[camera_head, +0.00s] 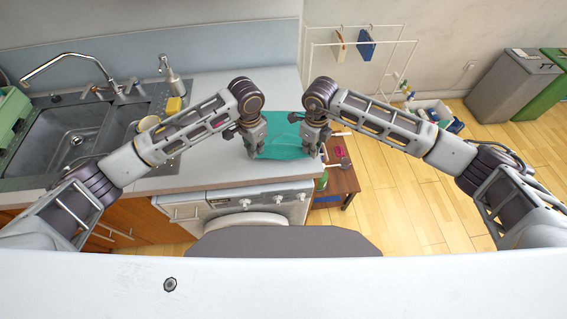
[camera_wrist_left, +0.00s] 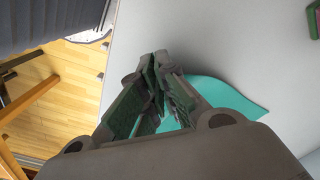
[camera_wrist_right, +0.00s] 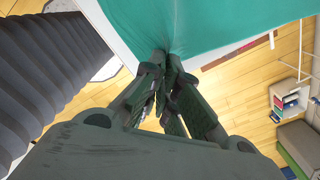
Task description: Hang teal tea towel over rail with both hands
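The teal tea towel (camera_head: 281,134) lies at the counter's right end, between my two grippers. My left gripper (camera_head: 255,151) is at the towel's left side; in the left wrist view its fingers (camera_wrist_left: 157,66) are closed together, with the towel (camera_wrist_left: 222,97) spreading from beside and beneath them. The pinch point itself is partly hidden by the fingers. My right gripper (camera_head: 316,150) is at the towel's right side; in the right wrist view its fingers (camera_wrist_right: 167,64) are shut on the towel (camera_wrist_right: 200,24), which gathers into folds at the tips. The rail (camera_head: 375,43) is a white wire rack at the back.
A blue item (camera_head: 366,44) and a cream item hang on the rack. A sink (camera_head: 68,135), soap dispenser (camera_head: 170,78) and yellow sponge (camera_head: 174,105) are on the left. A wooden stand (camera_head: 338,178) stands beside the washing machine (camera_head: 245,207). Bins (camera_head: 513,83) stand at the far right.

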